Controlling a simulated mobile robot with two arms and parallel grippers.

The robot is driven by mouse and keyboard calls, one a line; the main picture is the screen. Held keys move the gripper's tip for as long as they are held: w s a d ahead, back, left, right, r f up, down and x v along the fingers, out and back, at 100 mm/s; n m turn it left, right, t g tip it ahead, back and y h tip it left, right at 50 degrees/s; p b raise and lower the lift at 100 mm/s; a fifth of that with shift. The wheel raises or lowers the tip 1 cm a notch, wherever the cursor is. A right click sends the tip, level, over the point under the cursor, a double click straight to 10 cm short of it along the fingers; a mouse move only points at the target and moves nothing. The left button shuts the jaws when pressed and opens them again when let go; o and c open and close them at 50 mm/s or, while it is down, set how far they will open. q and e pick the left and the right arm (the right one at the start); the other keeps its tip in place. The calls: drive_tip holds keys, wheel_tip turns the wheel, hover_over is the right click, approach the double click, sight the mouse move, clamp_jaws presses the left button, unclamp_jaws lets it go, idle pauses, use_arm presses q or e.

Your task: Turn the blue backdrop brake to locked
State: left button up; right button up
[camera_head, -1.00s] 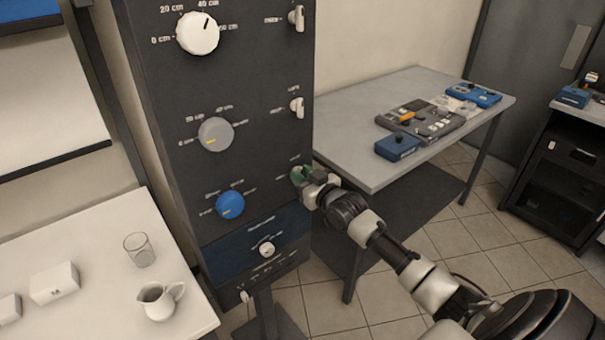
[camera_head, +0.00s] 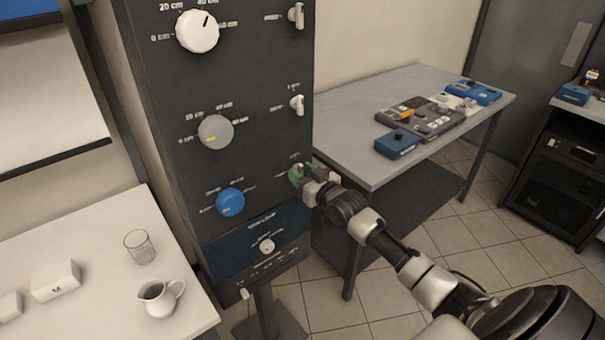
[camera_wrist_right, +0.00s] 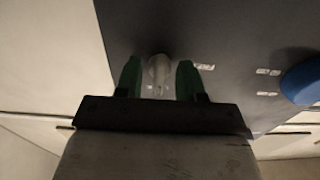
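The blue backdrop row is the lowest on the dark control column, with a blue dial (camera_head: 230,202) that also shows at the right of the wrist view (camera_wrist_right: 303,80). The brake lever of that row is a small white knob (camera_wrist_right: 159,70) on the column's face; in the head view it is mostly hidden by my gripper. My right gripper (camera_head: 301,175) is at this lever. In the wrist view its green fingertips (camera_wrist_right: 159,80) stand on either side of the knob, with a narrow gap visible on each side. My left gripper is not in view.
Two similar white levers (camera_head: 297,16) (camera_head: 297,104) sit above on the column, beside a white dial (camera_head: 197,31) and a grey dial (camera_head: 215,132). A grey table (camera_head: 350,105) with devices stands right of the column. A white table (camera_head: 95,235) with a jug (camera_head: 160,298) stands left.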

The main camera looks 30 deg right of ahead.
drive_tip(key=s+b, duration=0.1)
drive_tip(key=s, duration=0.9)
drive_tip(key=shift+s+d+b, duration=0.4)
drive_tip(key=shift+f, duration=0.1)
